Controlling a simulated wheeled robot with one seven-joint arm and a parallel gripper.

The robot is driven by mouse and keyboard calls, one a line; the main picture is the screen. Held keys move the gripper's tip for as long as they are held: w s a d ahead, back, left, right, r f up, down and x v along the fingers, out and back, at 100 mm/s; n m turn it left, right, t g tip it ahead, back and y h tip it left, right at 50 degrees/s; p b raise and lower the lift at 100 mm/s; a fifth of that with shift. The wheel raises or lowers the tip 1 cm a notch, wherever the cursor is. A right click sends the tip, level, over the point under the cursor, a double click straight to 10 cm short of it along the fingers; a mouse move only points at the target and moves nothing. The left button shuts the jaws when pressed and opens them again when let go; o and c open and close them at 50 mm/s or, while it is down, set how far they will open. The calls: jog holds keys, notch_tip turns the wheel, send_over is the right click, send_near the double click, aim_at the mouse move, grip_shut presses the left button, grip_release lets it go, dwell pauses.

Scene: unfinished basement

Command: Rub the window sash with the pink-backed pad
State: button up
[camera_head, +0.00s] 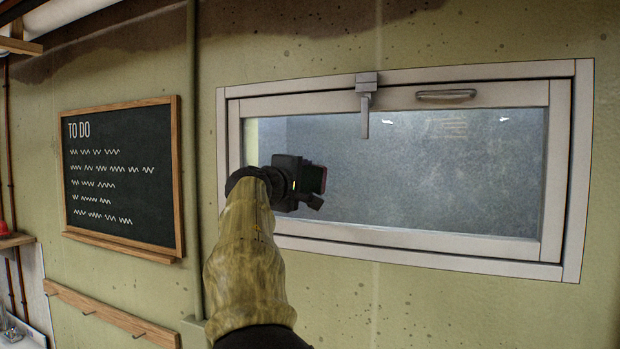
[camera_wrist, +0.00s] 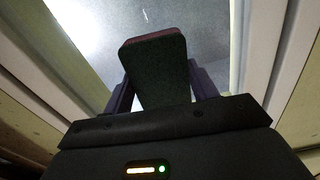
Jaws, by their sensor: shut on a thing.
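The window sash (camera_head: 470,243) is a pale grey frame around a frosted glass pane (camera_head: 430,185), and it looks shut in its outer frame. My gripper (camera_head: 308,186) is in front of the lower left part of the pane. It is shut on the pad (camera_head: 317,179), which has a dark face and a reddish-pink edge. In the wrist view the pad (camera_wrist: 155,72) stands out between the two fingers of my gripper (camera_wrist: 163,84), dark greenish face towards the camera. The glass lies behind it. I cannot tell whether the pad touches the glass or sash.
A latch (camera_head: 366,90) hangs over the sash's top rail, with a handle (camera_head: 446,95) to its right. A framed chalkboard (camera_head: 120,180) and a vertical pipe (camera_head: 193,120) are on the wall to the left. A peg rail (camera_head: 110,312) is below the chalkboard.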

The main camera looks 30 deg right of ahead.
jog(key=shift+w+a, duration=0.2)
jog(key=shift+w, duration=0.15)
jog(key=shift+f, duration=0.1)
jog(key=b+v, duration=0.4)
jog(key=v, duration=0.2)
dwell(0.4)
